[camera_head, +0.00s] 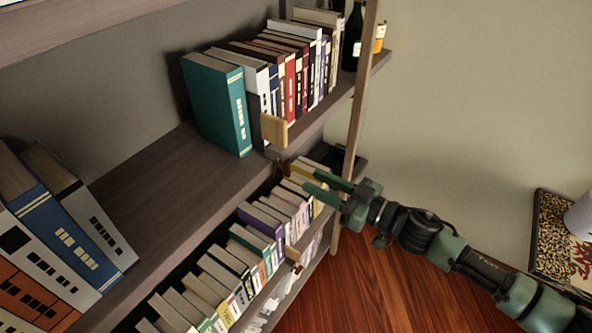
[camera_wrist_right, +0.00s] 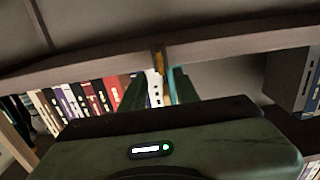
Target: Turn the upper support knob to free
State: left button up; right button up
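In the right wrist view, a narrow yellow-orange piece (camera_wrist_right: 158,62), which looks like the same knob, shows at the shelf edge ahead of the fingers. My right gripper (camera_head: 304,176) reaches in from the right with its green fingers pointing at the shelf edge. Its fingers stand apart in the right wrist view (camera_wrist_right: 155,88), with no visible hold on the knob. Whether they touch it I cannot tell. My left gripper is out of view.
A teal book (camera_head: 218,105) and a row of books stand on the middle shelf (camera_head: 150,190). A lower shelf is full of books, with another tan block (camera_head: 293,254) at its edge. A wooden post (camera_head: 360,85) rises behind my gripper. Bare wood floor (camera_head: 370,295) lies right.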

aim_at(290, 170)
jog(key=p+x, duration=0.1)
jog(key=x, duration=0.5)
jog(key=shift+w+a, duration=0.15)
jog(key=shift+a, duration=0.05)
jog(key=shift+c, duration=0.3)
grip_shut()
